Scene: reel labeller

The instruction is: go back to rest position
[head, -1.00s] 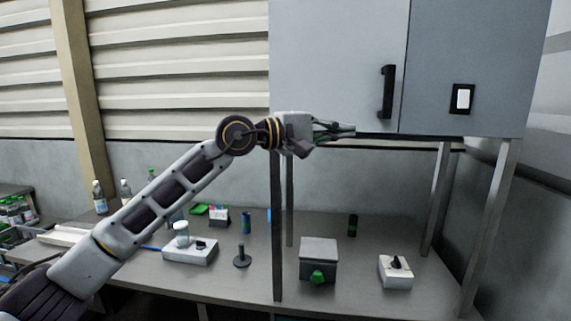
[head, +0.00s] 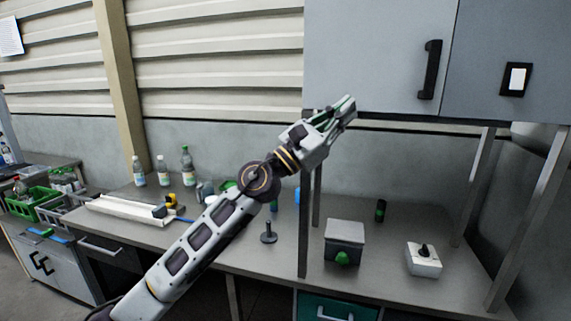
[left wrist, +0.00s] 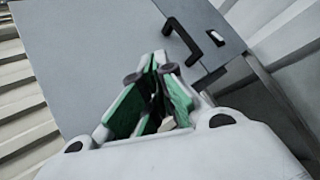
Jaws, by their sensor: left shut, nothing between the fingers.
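My left gripper (head: 343,108) is raised in front of the lower left part of the grey wall cabinet (head: 375,50). It points up and to the right, and its fingers are shut with nothing between them. In the left wrist view the green-sided fingers (left wrist: 158,66) meet at their tips, with the cabinet face (left wrist: 95,60) and its black handle (left wrist: 183,40) beyond them. I cannot tell whether the gripper touches the cabinet. My right gripper is not in view.
The workbench (head: 290,245) below holds a grey box with a green knob (head: 344,240), a white switch box (head: 423,260), a dark stand (head: 268,233) and several bottles (head: 162,170). Metal posts (head: 303,225) hold up the cabinet. Green crates (head: 45,205) stand at the far left.

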